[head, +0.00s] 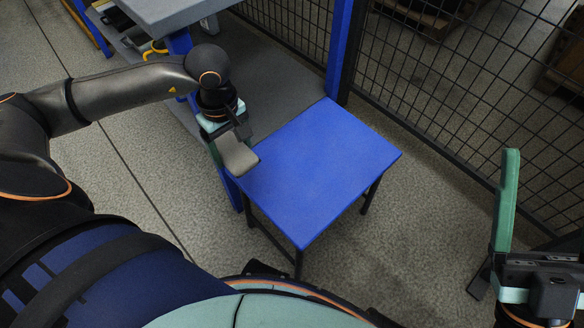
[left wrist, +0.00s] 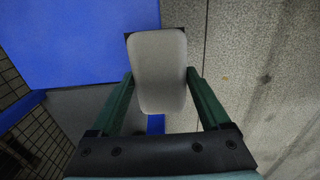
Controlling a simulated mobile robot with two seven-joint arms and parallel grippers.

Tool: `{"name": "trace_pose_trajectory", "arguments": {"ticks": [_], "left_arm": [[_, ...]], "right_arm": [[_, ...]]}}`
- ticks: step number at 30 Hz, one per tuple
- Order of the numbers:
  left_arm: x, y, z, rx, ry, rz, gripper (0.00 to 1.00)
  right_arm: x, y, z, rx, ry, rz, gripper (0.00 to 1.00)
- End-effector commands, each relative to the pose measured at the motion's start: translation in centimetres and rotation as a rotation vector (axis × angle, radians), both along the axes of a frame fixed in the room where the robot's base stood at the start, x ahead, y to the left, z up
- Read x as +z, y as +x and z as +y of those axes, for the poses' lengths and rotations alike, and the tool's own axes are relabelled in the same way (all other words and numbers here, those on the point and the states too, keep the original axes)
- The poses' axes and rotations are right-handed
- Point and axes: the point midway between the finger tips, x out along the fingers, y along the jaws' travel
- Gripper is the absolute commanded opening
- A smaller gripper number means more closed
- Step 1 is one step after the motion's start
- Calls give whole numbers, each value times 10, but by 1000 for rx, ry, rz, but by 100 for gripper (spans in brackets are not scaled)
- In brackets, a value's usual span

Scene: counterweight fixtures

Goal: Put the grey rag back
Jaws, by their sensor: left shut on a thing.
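The grey rag (head: 239,157) is a flat, rounded, light grey piece at the left corner of the blue table (head: 318,170) in the head view. My left gripper (head: 228,145) is shut on it. In the left wrist view the rag (left wrist: 160,70) sits between the two green fingers, and its far end overlaps the edge of the blue top (left wrist: 80,40). I cannot tell whether the rag touches the table. My right gripper (head: 507,205) is at the right edge of the head view; only one green finger shows clearly, with no thing seen in it.
The blue tabletop is bare. A grey-topped bench (head: 175,12) with blue legs stands behind at the upper left, with a yellow item (head: 155,48) on its lower shelf. A black mesh fence (head: 470,90) runs along the back right. Open floor (head: 140,160) lies left of the table.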

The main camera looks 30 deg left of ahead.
Motion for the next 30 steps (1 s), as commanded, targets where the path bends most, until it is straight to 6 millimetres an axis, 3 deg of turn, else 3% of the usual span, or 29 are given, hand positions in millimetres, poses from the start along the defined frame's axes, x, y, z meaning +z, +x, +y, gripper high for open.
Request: {"name": "trace_pose_trajectory", "arguments": {"ticks": [5,15,18,22,30], "left_arm": [[-11,17,-13,4,-6,-2,28],[-46,76,-56,3,-5,1,28],[-68,88,-65,4,-3,2,28],[-87,101,-74,4,-3,1,28],[-102,112,-81,4,-2,1,28]], "right_arm": [[-6,-1,1,7,3,-4,81],[-29,0,2,29,18,17,81],[-40,0,3,31,16,23,81],[-49,1,5,28,6,25,81],[-57,1,6,24,-5,26,81]]}}
